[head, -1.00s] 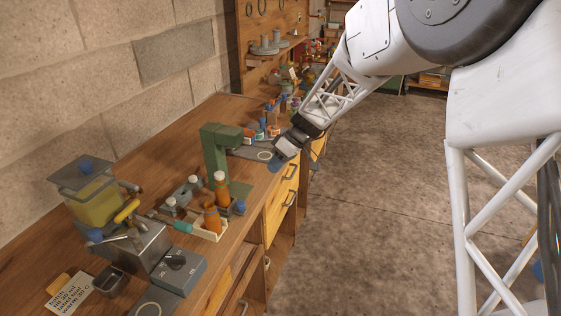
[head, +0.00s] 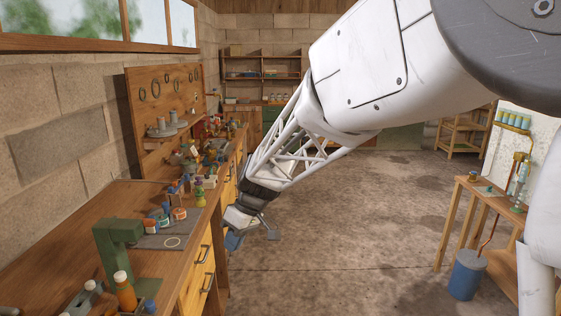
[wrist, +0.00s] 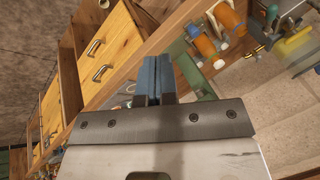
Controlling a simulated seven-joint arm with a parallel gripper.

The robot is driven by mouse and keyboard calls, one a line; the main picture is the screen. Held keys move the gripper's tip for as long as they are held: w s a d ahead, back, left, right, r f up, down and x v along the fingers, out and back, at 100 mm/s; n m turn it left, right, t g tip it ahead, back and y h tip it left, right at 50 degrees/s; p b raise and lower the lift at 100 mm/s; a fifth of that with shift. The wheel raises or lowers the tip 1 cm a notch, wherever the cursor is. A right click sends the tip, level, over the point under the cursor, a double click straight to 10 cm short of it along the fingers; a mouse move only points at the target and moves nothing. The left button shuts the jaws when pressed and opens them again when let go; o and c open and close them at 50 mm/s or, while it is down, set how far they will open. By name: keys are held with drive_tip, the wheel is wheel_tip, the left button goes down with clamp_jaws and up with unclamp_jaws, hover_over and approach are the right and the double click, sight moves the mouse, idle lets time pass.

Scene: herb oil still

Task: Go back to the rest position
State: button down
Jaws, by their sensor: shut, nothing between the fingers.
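My gripper (head: 233,242) hangs just off the front edge of the workbench (head: 50,218), beside the drawers, in the head view. In the wrist view its two blue fingers (wrist: 154,78) are pressed together with nothing between them. The bench's wooden drawers (wrist: 110,55) lie beyond the fingers on the left of the wrist view. My arm stretches from the upper right down to the gripper and hides part of the floor and back wall.
A green stand (head: 118,245) and an orange bottle (head: 125,291) stand on the bench, with several small jars further back. A side table (head: 490,195) with a blue container (head: 467,275) below is on the right. The concrete floor (head: 340,245) between is clear.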

drive_tip(key=s+d+r+m+t+h, duration=0.1)
drive_tip(key=s+d+r+m, duration=0.2)
drive_tip(key=s+d, duration=0.45)
drive_tip(key=s+d+r+m+t+h, duration=0.1)
drive_tip(key=s+d+r+m+t, duration=0.3)
drive_tip(key=d, duration=0.6)
drive_tip(key=s+d+f+m+h, duration=0.1)
drive_tip(key=s+d+m, duration=0.1)
drive_tip(key=s+d, duration=0.4)
drive_tip(key=s+d+f+m+h, duration=0.2)
drive_tip(key=s+d, duration=0.4)
drive_tip(key=s, duration=0.5)
drive_tip(key=shift+d+m, duration=0.4)
drive_tip(key=shift+m, duration=0.2)
